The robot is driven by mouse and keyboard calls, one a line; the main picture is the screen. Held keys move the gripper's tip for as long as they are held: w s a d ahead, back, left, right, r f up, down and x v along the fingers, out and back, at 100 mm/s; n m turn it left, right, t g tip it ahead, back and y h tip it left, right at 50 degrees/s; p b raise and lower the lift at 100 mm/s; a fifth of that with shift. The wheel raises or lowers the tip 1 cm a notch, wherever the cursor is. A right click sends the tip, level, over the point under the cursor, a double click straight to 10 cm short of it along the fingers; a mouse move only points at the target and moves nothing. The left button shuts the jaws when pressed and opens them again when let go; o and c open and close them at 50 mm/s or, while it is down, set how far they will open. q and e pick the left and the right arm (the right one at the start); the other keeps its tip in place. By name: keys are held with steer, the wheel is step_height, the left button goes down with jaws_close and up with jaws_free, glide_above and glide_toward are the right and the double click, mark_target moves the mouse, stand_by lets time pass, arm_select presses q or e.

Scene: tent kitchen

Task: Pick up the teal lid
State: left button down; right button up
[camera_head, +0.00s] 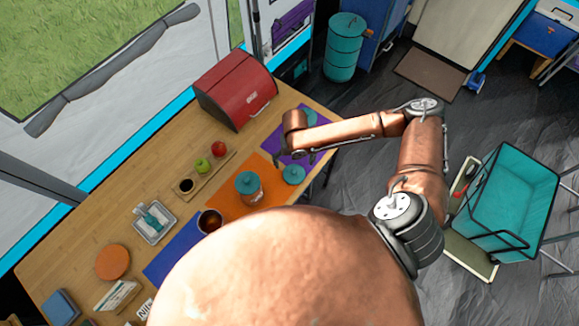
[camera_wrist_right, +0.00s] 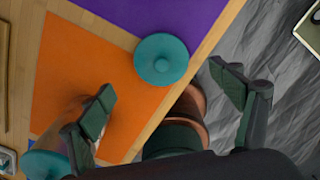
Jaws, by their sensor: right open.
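The teal lid (camera_head: 293,174) is a round disc with a small knob. It lies flat near the right edge of the orange mat, near the table's front edge. It also shows in the right wrist view (camera_wrist_right: 162,59), beside the purple mat. My right gripper (camera_head: 298,155) is above the table by the lid, small and partly merged with my arm in the head view. In the wrist view my right gripper (camera_wrist_right: 172,85) has its fingers wide apart with nothing between the tips; the lid appears beyond them, apart. My left gripper is not in view.
A jar with a teal top (camera_head: 248,183) stands on the orange mat (camera_head: 266,168), close to the lid. Another teal item (camera_head: 310,117) is on the purple mat (camera_head: 270,118). A red bread box (camera_head: 236,90) and a board with fruit (camera_head: 208,170) stand behind. Floor lies beyond the table edge.

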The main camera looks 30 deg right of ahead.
mark_target(294, 172)
step_height(294, 172, down, 4)
steer(key=shift+s+a+r, duration=0.1)
step_height(294, 172, down, 2)
steer(key=shift+s+f, duration=0.1)
steer(key=shift+f, duration=0.7)
steer(key=c, duration=1.2)
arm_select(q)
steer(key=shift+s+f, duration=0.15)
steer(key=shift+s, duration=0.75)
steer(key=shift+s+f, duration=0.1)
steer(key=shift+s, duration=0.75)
arm_select(e)
steer(key=shift+s, duration=0.1)
steer(key=shift+c, duration=0.7)
